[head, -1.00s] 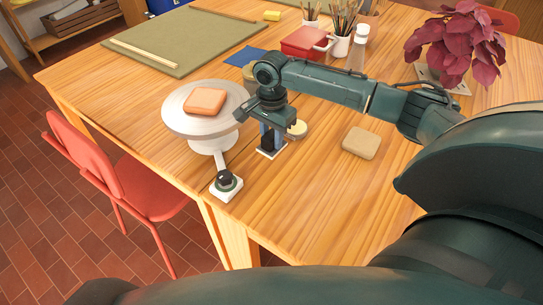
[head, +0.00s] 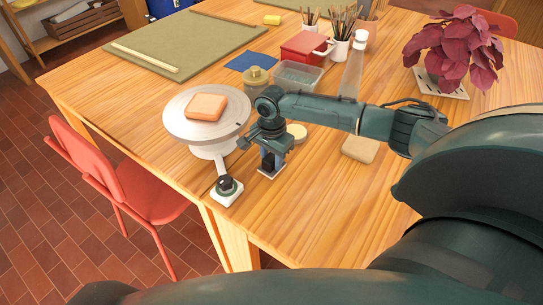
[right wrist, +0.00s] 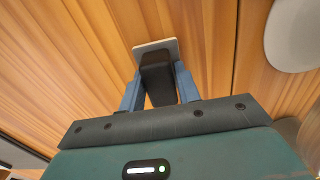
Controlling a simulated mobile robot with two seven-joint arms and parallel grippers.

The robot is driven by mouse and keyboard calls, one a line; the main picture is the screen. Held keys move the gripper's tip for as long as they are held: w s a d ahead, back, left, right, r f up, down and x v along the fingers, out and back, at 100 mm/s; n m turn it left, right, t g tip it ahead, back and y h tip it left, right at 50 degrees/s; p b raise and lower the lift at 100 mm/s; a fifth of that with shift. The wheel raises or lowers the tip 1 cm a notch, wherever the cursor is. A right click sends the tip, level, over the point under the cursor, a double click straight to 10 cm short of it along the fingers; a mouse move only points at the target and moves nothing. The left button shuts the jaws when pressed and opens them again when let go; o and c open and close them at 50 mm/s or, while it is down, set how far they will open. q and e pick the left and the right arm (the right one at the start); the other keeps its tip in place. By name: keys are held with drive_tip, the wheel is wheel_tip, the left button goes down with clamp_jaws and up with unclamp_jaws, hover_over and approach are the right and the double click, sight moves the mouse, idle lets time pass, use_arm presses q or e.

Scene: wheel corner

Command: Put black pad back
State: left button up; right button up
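The black pad (right wrist: 157,80) shows in the right wrist view as a dark block between the two blue fingers of my right gripper (right wrist: 160,92), which are closed against its sides. A pale square plate (right wrist: 155,46) is at its far end. In the head view my right gripper (head: 270,155) points down, right of the potter's wheel (head: 180,120), with the pale plate (head: 272,174) below it. I cannot tell if the plate touches the table. A white square base with a dark round knob (head: 227,187) is joined to the wheel by a pale strip. My left gripper is not in view.
An orange block (head: 206,106) lies on the wheel. A tan block (head: 359,149), a round lid (head: 297,132), a jar (head: 256,78) and a clear box (head: 298,76) are near my right arm. The wooden table's front right is clear. A red chair (head: 120,180) stands left.

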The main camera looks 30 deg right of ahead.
sight(270, 157)
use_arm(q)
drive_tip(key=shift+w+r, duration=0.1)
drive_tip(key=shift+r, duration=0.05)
use_arm(e)
drive_tip(key=o, duration=0.4)
drive_tip(key=shift+c, duration=0.2)
drive_tip(key=shift+f+b, duration=0.25)
drive_tip(key=shift+b, duration=0.85)
use_arm(q)
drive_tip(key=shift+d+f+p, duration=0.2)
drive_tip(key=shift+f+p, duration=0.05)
drive_tip(key=shift+p, duration=0.4)
use_arm(e)
wheel_tip(270, 157, up, 14)
drive_tip(key=shift+w+a, duration=0.15)
drive_tip(key=shift+a, duration=0.1)
drive_tip(key=shift+f, duration=0.15)
